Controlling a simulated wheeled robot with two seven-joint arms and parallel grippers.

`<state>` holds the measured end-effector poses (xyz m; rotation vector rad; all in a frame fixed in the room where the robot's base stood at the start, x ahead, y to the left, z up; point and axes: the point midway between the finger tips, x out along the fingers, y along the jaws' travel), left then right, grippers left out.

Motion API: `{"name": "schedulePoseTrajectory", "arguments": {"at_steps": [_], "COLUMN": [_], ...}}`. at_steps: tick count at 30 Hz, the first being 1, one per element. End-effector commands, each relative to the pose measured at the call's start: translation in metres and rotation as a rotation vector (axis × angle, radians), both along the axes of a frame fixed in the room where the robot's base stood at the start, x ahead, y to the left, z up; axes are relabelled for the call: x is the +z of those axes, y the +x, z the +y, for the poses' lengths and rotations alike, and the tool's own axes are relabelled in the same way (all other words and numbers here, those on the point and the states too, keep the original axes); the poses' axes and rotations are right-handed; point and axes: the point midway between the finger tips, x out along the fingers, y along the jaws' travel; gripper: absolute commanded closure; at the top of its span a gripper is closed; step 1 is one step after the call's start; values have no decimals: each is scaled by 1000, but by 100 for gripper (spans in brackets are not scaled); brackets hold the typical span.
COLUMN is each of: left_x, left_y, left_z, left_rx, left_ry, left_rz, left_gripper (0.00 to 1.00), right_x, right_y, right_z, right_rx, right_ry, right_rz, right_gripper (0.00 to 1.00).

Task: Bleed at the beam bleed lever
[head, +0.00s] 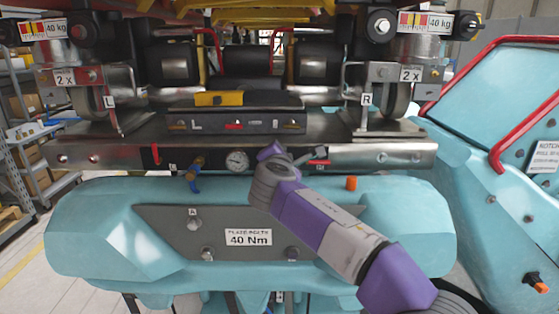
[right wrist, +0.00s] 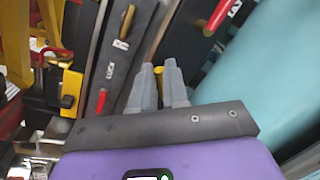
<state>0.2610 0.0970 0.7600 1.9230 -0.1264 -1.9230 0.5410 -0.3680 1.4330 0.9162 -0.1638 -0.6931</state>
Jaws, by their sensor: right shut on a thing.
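The steel beam (head: 120,154) runs across the middle of the head view, with a round gauge (head: 237,161) on its front. My right gripper (head: 274,150) is at the beam front, just right of the gauge. In the right wrist view its two grey fingers (right wrist: 159,85) are close together on a small yellow part, probably the bleed lever (right wrist: 158,70). Only its tip shows between the fingers; the rest is hidden. In the head view my gripper covers it. My left gripper is in neither view.
A blue-handled valve (head: 194,178) sticks out left of the gauge. A dark panel (head: 236,122) with small levers stands above the beam. Right of my gripper is a red handle (head: 318,162). An orange knob (head: 351,183) sits on the teal housing (head: 100,225) below.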

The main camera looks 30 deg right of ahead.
Motion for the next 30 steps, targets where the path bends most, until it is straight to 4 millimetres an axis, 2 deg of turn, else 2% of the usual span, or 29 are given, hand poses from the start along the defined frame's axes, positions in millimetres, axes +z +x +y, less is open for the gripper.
{"name": "schedulePoseTrajectory", "arguments": {"at_steps": [1,15,30], "left_x": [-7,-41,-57], "left_y": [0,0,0], "left_z": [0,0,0], "left_rx": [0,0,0], "left_ry": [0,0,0], "left_rz": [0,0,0], "left_gripper": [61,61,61], "right_x": [-4,-20,-26], "right_y": [-1,-5,-6], "right_z": [-2,-9,-10], "right_rx": [-1,0,0], "right_ry": [40,392,567], "right_rz": [-26,-241,-346], "right_gripper": [100,100,100]}}
